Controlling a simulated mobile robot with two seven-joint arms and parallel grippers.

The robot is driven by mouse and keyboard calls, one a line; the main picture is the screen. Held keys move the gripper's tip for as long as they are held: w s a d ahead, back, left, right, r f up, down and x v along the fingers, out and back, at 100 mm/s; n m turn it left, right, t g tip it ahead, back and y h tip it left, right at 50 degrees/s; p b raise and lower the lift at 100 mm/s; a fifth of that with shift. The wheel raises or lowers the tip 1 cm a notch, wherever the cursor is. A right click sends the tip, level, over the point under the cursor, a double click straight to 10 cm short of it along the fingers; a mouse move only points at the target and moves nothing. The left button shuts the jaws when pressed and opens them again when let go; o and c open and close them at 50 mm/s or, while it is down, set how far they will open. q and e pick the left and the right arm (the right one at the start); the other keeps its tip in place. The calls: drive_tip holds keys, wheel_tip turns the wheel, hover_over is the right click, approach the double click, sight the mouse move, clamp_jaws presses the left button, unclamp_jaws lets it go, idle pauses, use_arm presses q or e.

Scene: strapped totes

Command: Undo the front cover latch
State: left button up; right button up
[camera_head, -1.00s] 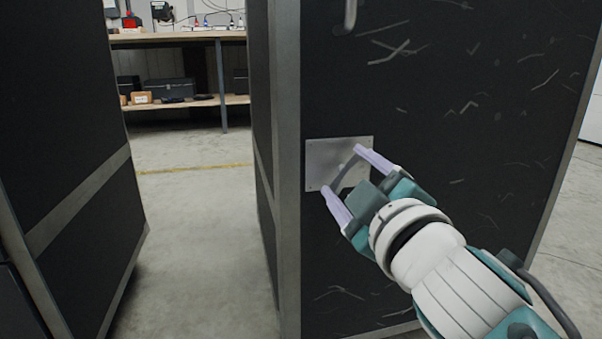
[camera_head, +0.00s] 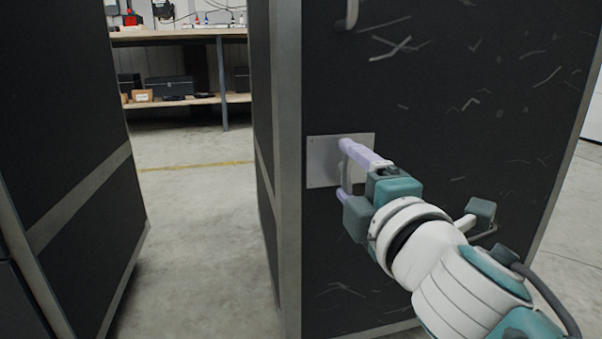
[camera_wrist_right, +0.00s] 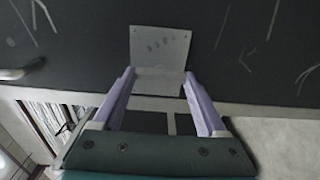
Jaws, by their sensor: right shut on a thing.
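The front cover (camera_head: 440,110) is a dark, scuffed upright panel with a grey metal frame. A light grey metal latch plate (camera_head: 322,163) is fixed on it near its left side. My right gripper (camera_head: 346,170) is at this plate, its lilac fingers on either side of a grey latch handle (camera_head: 347,178), and is shut on it. In the right wrist view the plate (camera_wrist_right: 160,48) is just beyond the fingertips (camera_wrist_right: 158,76). The fingers hide part of the handle, so its exact angle is hard to tell. My left gripper is not in view.
A grey hook-like handle (camera_head: 349,14) is on the panel above the plate. Another dark framed panel (camera_head: 70,130) stands at the left, with open concrete floor between. A workbench (camera_head: 180,38) with boxes on its shelf stands at the back.

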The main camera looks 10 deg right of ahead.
idle(0.4)
drive_tip(key=o, duration=1.3)
drive_tip(key=shift+s, duration=0.1)
drive_tip(key=shift+s, duration=0.3)
drive_tip(key=s+p, duration=0.1)
drive_tip(key=s, duration=0.8)
drive_tip(key=shift+d+p, duration=0.2)
drive_tip(key=shift+p, duration=0.15)
drive_tip(key=shift+s+r, duration=0.1)
